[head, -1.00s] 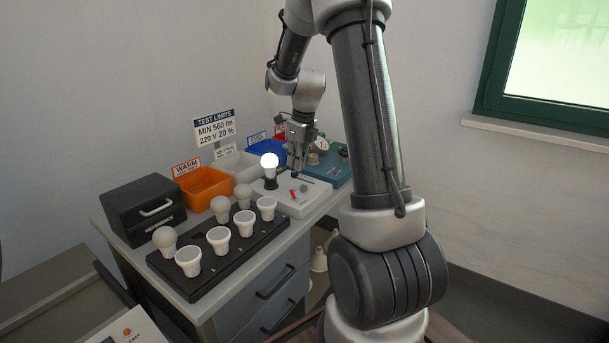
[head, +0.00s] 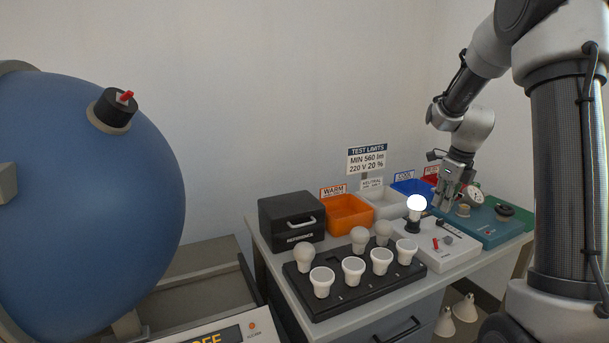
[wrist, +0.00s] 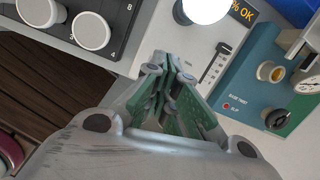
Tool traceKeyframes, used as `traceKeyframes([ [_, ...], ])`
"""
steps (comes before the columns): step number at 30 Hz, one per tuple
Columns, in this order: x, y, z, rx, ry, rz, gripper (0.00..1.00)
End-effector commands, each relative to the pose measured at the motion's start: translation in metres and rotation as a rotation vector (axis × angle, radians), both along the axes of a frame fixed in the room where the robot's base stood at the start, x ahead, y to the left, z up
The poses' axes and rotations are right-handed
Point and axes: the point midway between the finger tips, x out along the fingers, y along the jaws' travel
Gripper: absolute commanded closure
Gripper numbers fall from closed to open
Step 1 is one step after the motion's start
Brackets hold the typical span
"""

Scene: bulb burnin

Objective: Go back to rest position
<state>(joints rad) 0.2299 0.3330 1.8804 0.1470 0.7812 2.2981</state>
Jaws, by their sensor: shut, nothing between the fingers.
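My gripper (head: 446,196) is on the right side of the bench, above the area between the white tester and the teal unit. In the wrist view my gripper (wrist: 171,75) has its green-padded fingers together, with nothing between them. A glowing bulb (head: 416,203) stands upright in the white tester (head: 440,246), to the left of my gripper. The bulb also shows at the top of the wrist view (wrist: 205,8), beside a slider and a display ending in "% OK".
A teal unit (head: 490,226) sits at right. A large blue sphere (head: 90,200) stands at far left.

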Motion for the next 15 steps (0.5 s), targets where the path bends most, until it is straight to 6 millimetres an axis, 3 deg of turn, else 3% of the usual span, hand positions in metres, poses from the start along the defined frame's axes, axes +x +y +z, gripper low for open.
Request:
traceKeyframes([
  [3, -0.01, 0.001, -0.005, -0.044, 0.012, 0.313, 1.0],
  [7, -0.048, 0.007, -0.016, -0.078, 0.054, 0.782, 1.0],
  [11, -0.095, 0.02, 0.003, -0.122, 0.044, 1.275, 1.0],
  [15, -0.157, 0.042, 0.038, -0.196, 0.0, 1.824, 1.0],
])
